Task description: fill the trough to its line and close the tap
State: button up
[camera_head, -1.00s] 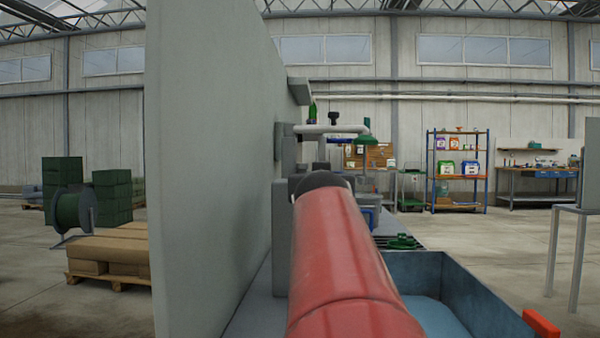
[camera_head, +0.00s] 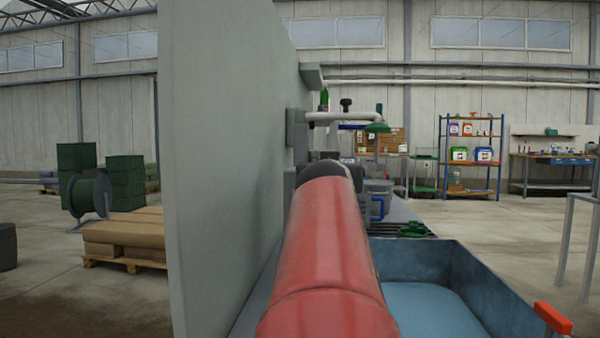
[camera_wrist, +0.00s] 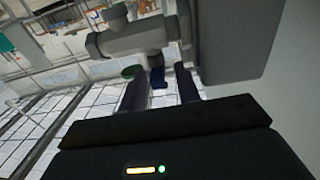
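The trough (camera_head: 415,261) is a blue-grey open box at the lower right of the head view. Pale blue water (camera_head: 430,305) shows inside it; I cannot make out a fill line. A white pipe (camera_head: 338,117) sticks out from the grey panel, with a green handle (camera_head: 376,127) near its end. I cannot tell whether this is the tap. In the wrist view my gripper (camera_wrist: 160,98) has two dark fingers standing apart, and I see nothing held. A grey pipe fitting (camera_wrist: 130,38) and a small blue part (camera_wrist: 157,77) lie beyond the fingers. My red arm hides much of the middle in the head view.
The tall grey panel (camera_head: 225,170) stands left of my arm. A green handwheel (camera_head: 413,230) lies behind the trough. An orange block (camera_head: 552,318) sits at the trough's right rim. A pallet with sacks (camera_head: 125,238) is at left. Open floor lies to the right.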

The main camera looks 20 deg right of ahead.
dwell(0.3)
jog(key=b+v, duration=0.2)
jog(key=v, duration=0.5)
jog(key=shift+s+a, duration=0.2)
jog(key=shift+s, duration=0.15)
dwell(1.6)
